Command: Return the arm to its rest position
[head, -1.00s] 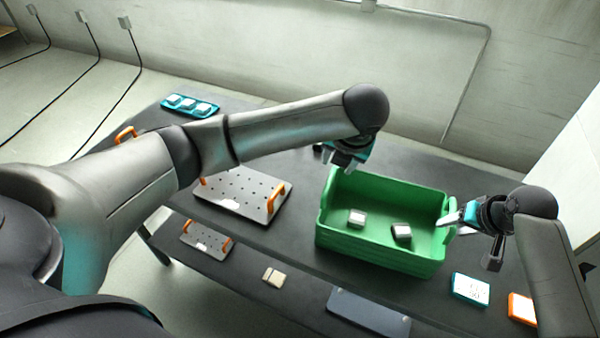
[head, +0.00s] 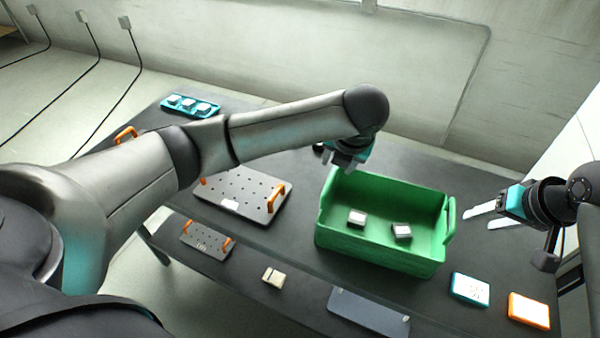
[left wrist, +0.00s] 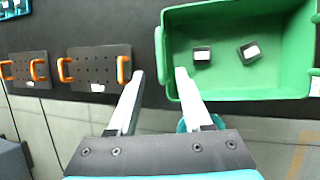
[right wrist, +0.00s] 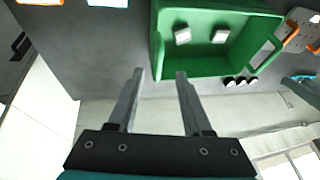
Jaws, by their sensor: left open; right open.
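My right gripper (head: 487,214) is open and empty, to the right of the green crate (head: 375,250) and apart from it. In the right wrist view its two fingers (right wrist: 155,85) are spread, with nothing between them. My left gripper (head: 345,160) is at the crate's back left corner, partly hidden by its own wrist in the head view. In the left wrist view its fingers (left wrist: 160,80) are spread and empty, with one fingertip by the crate's edge. Two small dark blocks with pale tops, a left one (head: 357,218) and a right one (head: 402,231), lie in the crate.
A teal tray (head: 190,106) is at the far left. A teal-edged card (head: 470,289) and an orange one (head: 528,311) lie at front right.

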